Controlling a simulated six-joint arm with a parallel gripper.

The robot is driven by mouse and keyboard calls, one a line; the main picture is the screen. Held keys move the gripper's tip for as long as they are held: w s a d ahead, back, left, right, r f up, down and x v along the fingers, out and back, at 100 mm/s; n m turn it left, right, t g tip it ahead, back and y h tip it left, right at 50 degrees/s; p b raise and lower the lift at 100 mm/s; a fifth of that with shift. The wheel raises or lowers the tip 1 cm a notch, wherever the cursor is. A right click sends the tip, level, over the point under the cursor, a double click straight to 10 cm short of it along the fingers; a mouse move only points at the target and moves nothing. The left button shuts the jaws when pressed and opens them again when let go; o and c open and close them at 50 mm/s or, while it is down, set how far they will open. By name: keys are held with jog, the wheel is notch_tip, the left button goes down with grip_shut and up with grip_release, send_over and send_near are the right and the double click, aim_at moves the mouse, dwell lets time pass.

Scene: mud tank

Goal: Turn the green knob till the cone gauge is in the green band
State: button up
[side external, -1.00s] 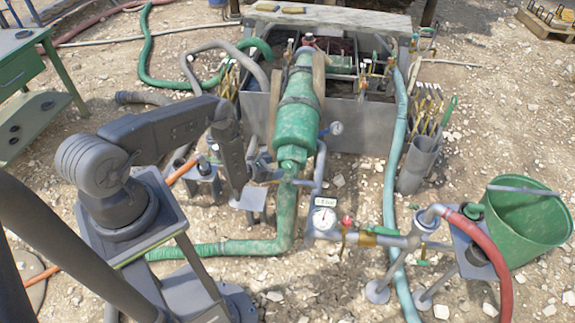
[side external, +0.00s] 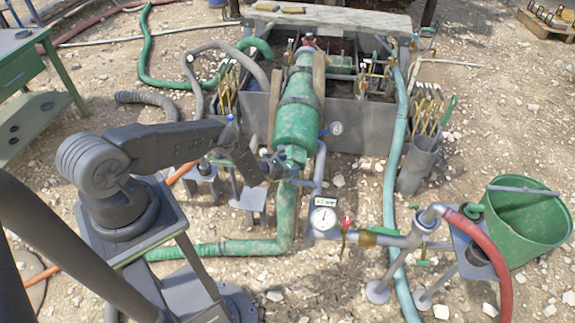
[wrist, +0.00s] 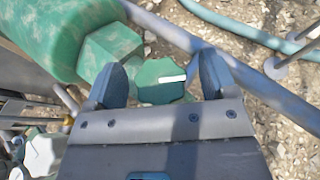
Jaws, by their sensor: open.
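The green knob (wrist: 155,92), with a white mark on it, shows in the wrist view between the two fingers of my gripper (wrist: 162,72). The fingers are open, one on each side of the knob in the picture, with visible gaps; I cannot tell how far they are above it. In the side view my gripper (side external: 280,165) is at the lower end of the big green cone body (side external: 297,115), and the knob cannot be made out there. A round white gauge (side external: 323,218) stands at the lower right under a small label; its needle points roughly upward, and its band is too small to read.
A green pipe (side external: 284,222) runs down below the cone body. A grey-blue pipe (wrist: 220,62) passes close behind the right finger. A second small gauge (side external: 336,128) sits on the tank wall (side external: 360,130). A red hose (side external: 488,245) and green bucket (side external: 515,225) are at right.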

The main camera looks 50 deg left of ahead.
jog(key=shift+c, duration=0.4)
jog(key=c, duration=0.8)
jog(key=shift+c, duration=0.2)
jog(key=shift+a, duration=0.1)
jog(key=shift+m+h, duration=0.7)
jog(key=shift+h, duration=0.1)
jog(key=shift+m+g+h, duration=0.3)
jog(key=shift+m+h, duration=0.5)
jog(key=shift+h, duration=0.1)
jog(key=shift+r, duration=0.1)
jog(key=o, duration=0.9)
